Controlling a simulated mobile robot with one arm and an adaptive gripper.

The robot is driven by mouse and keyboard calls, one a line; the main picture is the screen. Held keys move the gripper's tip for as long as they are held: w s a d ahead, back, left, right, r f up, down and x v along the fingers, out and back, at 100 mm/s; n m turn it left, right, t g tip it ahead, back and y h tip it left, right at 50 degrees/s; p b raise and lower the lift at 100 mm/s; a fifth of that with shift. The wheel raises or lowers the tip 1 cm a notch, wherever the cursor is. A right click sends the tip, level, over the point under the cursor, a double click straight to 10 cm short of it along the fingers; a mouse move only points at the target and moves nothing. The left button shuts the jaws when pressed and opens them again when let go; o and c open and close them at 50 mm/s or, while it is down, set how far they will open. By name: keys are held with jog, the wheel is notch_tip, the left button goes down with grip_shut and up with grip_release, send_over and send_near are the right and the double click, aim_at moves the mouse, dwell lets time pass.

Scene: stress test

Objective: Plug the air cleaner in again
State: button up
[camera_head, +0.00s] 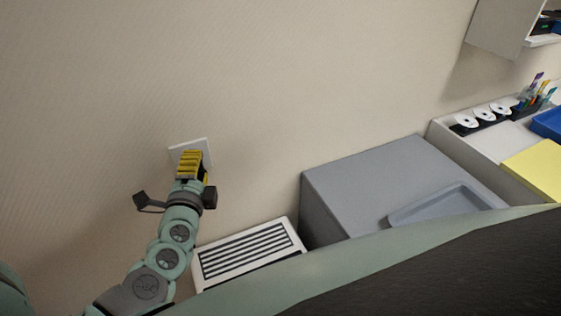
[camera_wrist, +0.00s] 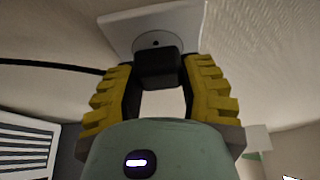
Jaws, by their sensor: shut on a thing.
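My gripper (camera_head: 190,163) is at the white wall outlet (camera_head: 204,146), in front of its lower part. In the wrist view, the yellow fingers of my gripper (camera_wrist: 160,78) are shut on a black plug (camera_wrist: 156,62). The plug is at the round socket of the outlet (camera_wrist: 122,32) and covers its lower part. I cannot tell whether its prongs are in. A black cord (camera_wrist: 50,65) runs off to the left. The white air cleaner (camera_head: 232,252) with dark slats stands low by the wall, right of my arm; its slatted face also shows in the wrist view (camera_wrist: 28,150).
A grey cabinet (camera_head: 345,185) with a grey tray (camera_head: 440,203) on top stands right of the air cleaner. Further right is a light counter (camera_head: 480,148) with a pen holder, a yellow item (camera_head: 538,168) and a blue tray (camera_head: 548,124). The wall around the outlet is clear.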

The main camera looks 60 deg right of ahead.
jog(key=shift+w+d, duration=0.2)
jog(key=shift+w, duration=0.2)
jog(key=o, duration=1.1)
jog(key=v, duration=1.2)
jog(key=shift+f, duration=0.1)
